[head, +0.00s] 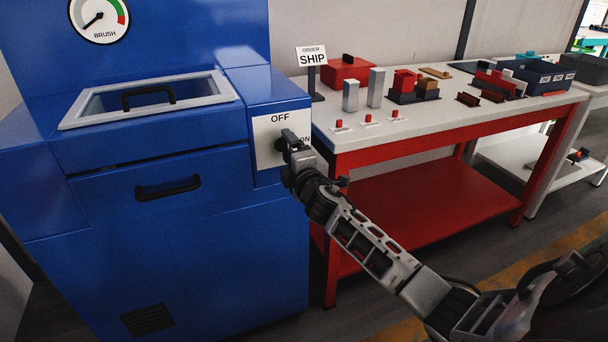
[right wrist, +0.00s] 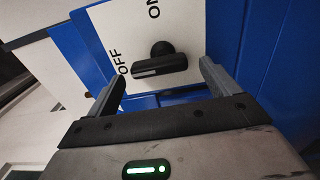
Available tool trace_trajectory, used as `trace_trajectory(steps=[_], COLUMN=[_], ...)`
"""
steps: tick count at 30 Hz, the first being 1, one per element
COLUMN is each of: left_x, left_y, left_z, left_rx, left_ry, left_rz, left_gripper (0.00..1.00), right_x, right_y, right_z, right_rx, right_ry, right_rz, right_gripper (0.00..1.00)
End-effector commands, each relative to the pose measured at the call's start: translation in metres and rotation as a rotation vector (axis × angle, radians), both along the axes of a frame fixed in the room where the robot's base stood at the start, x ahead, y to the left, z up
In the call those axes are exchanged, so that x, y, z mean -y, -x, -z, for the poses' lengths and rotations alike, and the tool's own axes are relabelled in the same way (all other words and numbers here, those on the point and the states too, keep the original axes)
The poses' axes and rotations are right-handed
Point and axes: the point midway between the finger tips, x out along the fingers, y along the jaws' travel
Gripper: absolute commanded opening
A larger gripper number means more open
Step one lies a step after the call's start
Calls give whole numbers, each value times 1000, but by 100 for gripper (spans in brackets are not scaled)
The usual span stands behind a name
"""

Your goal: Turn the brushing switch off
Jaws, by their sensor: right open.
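The brushing switch is a black knob (right wrist: 160,64) on a white plate (head: 266,156) marked OFF and ON, on the blue machine's right front. My right gripper (head: 287,140) is in front of the plate and hides the knob in the head view. In the right wrist view my right gripper (right wrist: 163,78) is open, with one finger on either side of the knob and visible gaps to it. The knob's bar lies across the picture there, its pale-striped end toward the OFF label. My left gripper is not in view.
The blue machine (head: 190,235) has a framed top opening (head: 225,92), a black drawer handle (head: 168,187) and a BRUSH gauge (head: 99,18), its needle at lower left. A red-framed table (head: 440,118) with blocks, small red buttons and a SHIP sign (head: 312,56) stands close on the right.

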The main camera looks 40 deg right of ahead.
Motion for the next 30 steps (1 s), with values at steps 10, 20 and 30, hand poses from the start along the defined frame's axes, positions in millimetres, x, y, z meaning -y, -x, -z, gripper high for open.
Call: trace_trajectory(steps=[10,20,30], left_x=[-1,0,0], left_y=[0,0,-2], left_z=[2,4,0], left_rx=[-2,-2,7], left_ry=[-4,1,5], left_rz=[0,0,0], left_gripper=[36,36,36], right_x=[-20,-32,-33], right_y=[81,133,139], right_z=[2,1,-1], right_rx=[-3,-1,0], right_ry=[1,1,2], right_rz=[-2,0,0], right_gripper=[87,87,87])
